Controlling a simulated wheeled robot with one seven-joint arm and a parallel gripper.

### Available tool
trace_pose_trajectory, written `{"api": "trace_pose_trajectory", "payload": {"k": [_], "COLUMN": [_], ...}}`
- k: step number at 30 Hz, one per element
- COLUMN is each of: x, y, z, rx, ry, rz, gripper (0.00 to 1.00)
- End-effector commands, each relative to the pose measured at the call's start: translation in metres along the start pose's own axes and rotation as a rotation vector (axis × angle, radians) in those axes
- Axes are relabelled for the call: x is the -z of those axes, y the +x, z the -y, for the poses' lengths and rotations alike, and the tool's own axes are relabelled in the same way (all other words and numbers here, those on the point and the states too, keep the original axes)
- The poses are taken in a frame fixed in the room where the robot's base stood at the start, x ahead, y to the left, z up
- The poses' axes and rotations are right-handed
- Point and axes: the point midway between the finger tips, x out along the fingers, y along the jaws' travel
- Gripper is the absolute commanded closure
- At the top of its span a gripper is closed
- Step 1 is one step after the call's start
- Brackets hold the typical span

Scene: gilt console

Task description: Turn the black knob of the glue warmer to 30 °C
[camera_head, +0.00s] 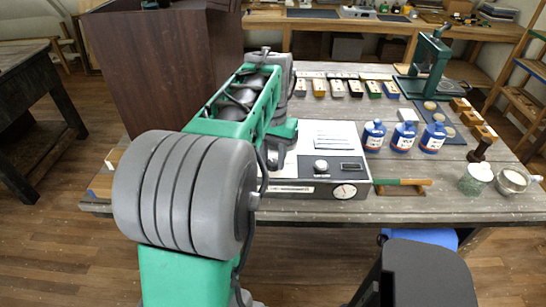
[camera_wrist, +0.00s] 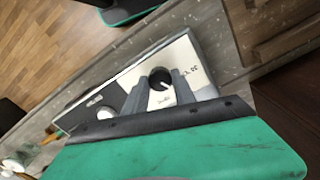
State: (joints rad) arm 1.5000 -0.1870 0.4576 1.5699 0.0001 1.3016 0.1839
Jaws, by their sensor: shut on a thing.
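The glue warmer (camera_head: 345,151) is a pale box with a dark panel on its top, standing near the table's front edge. In the wrist view, the black knob (camera_wrist: 160,79) has a white pointer mark and sits on the warmer's top (camera_wrist: 184,55). My gripper (camera_wrist: 160,83) is shut on the knob, with one finger on each side of it. Slanted lettering is printed beside the knob, too small to read surely. In the head view, my arm hides much of the gripper and the warmer's left part. A round gauge (camera_head: 344,191) is on the warmer's front.
Three blue-and-white bottles (camera_head: 405,136) stand right of the warmer. A green-handled tool (camera_head: 398,182) lies near the front edge. A glass jar (camera_head: 475,180) and a metal cup (camera_head: 513,181) are at the right. A large brown box (camera_head: 165,65) stands at the back left.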

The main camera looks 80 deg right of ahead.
Motion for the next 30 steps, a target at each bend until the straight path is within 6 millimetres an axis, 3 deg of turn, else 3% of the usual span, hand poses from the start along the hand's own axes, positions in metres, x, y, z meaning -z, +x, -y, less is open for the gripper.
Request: {"api": "trace_pose_trajectory", "payload": {"k": [21,30], "x": [0.0009,0.0011], "y": [-0.0015,-0.0016], "z": [0.0003,0.0003], "rx": [0.0,0.0], "ry": [-0.545,-0.698], "rz": [-0.004,-0.004], "gripper": [1.0,1.0]}}
